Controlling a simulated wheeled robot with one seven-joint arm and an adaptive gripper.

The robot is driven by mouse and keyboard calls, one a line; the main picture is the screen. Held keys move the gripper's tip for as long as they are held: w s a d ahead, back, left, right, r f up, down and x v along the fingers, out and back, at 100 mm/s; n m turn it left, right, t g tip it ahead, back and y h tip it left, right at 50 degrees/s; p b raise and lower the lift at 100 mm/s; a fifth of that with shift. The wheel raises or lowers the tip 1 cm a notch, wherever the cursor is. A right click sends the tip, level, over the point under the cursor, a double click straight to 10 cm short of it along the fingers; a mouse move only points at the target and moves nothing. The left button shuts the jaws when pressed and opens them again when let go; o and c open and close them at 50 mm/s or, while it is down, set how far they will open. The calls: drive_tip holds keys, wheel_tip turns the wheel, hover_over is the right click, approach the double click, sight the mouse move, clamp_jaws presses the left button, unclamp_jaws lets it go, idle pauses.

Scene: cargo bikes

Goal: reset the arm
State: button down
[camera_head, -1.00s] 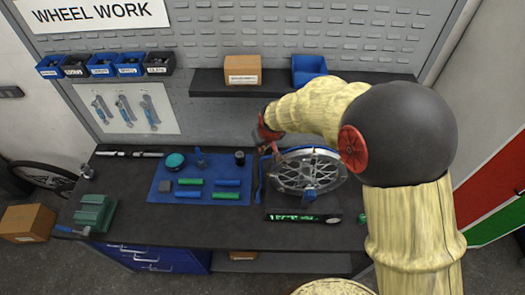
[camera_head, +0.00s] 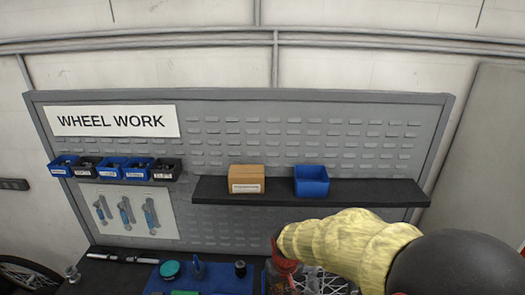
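My arm (camera_head: 350,245), in a ribbed yellow cover with a black round joint, reaches in from the lower right of the head view. My gripper (camera_head: 281,272) is at the arm's end, low in the picture beside the spoked wheel (camera_head: 322,281). Only its reddish part shows, and its fingers are too small and dark to tell open from shut. I cannot tell whether it holds anything. Most of the wheel is hidden by the arm and the lower picture edge.
The workbench (camera_head: 115,278) carries a blue mat (camera_head: 222,283) with a teal round item (camera_head: 170,270). A shelf (camera_head: 390,193) above holds a cardboard box (camera_head: 246,180) and a blue bin (camera_head: 311,181). Small bins (camera_head: 112,169) and wrenches (camera_head: 126,212) hang on the left.

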drive_tip(key=s+d+m+t+b, duration=0.1)
drive_tip(key=s+d+t+b, duration=0.1)
drive_tip(key=s+d+b, duration=0.5)
drive_tip(key=s+d+f+m+t+b, duration=0.1)
drive_tip(key=s+d+m+b, duration=0.1)
drive_tip(key=s+d+b, duration=0.5)
drive_tip(key=s+b, duration=0.6)
drive_tip(key=b, duration=0.2)
drive_tip(key=shift+f+m+t+h, duration=0.3)
drive_tip(key=shift+t, duration=0.1)
